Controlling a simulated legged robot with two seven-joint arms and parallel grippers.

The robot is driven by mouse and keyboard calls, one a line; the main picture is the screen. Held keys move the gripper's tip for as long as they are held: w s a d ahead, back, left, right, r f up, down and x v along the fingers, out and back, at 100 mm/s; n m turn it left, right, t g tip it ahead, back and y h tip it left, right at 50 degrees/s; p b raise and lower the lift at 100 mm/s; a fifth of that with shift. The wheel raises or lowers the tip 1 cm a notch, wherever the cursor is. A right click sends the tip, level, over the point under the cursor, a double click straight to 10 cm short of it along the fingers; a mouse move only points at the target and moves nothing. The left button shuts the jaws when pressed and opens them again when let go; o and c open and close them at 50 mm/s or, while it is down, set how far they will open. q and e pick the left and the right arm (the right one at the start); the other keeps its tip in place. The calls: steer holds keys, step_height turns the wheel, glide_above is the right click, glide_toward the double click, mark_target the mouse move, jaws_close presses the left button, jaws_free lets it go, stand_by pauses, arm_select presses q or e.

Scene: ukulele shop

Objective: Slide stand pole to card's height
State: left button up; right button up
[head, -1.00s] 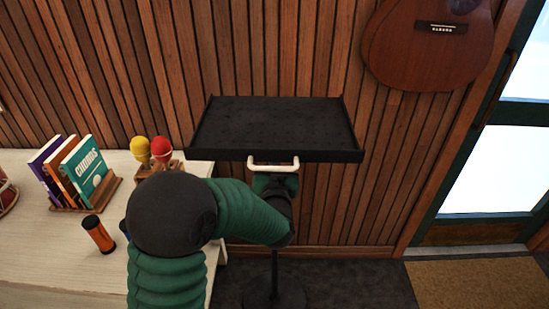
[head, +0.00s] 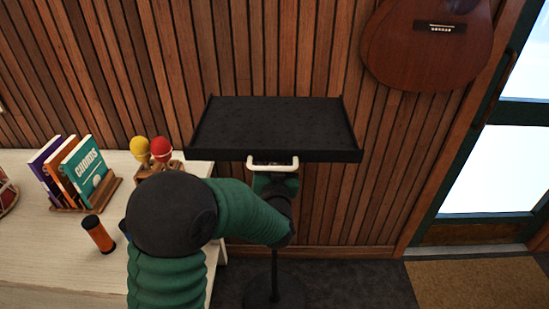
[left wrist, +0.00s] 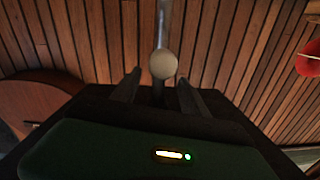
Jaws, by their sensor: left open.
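The stand has a black rectangular desk (head: 275,126) at its top, level and in front of the wood wall. A white handle (head: 273,164) sticks out under the desk's front edge. The thin dark pole (head: 274,262) shows below my arm, and its middle stretch is hidden. My left gripper (head: 275,174) is just below the handle in the head view, its fingers mostly hidden. In the left wrist view its two dark fingers (left wrist: 159,82) are apart, with a pale round knob (left wrist: 163,64) just beyond and between their tips. I cannot tell whether they touch it. I see no height card.
A pale table (head: 50,260) at left holds books (head: 88,170), an orange-and-black cylinder (head: 98,234) and a holder with yellow (head: 140,147) and red maracas (head: 161,149). A guitar (head: 428,45) hangs at upper right. A door (head: 495,150) and mat (head: 480,282) are at right.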

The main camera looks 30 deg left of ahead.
arm_select(q)
steer(key=shift+s, duration=0.1)
steer(key=b+v, duration=1)
steer(key=v, duration=0.6)
steer(key=shift+s+d+b, duration=0.2)
steer(key=shift+d+b, duration=0.05)
steer(key=shift+b, duration=0.15)
steer(key=shift+w+f, duration=0.1)
